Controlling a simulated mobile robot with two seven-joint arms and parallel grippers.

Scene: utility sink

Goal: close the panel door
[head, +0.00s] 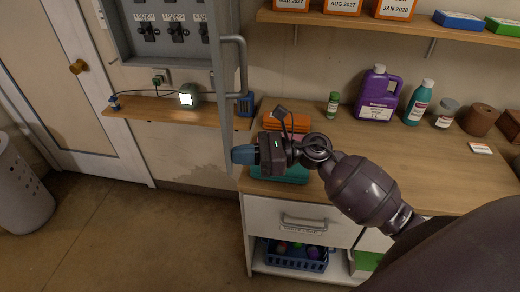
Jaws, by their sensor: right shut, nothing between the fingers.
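The grey electrical panel (160,32) is on the wall at the upper left of the head view, with its switches exposed. Its panel door (226,95) stands open, swung out from the right side and seen nearly edge-on. My left gripper is out of view.
A narrow shelf (150,118) with a small lit lamp (188,96) is below the panel. A wooden counter (340,150) with a purple jug (378,95) and bottles stands right, under a wall shelf (420,26). The floor at left is clear beside a white basket (22,190).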

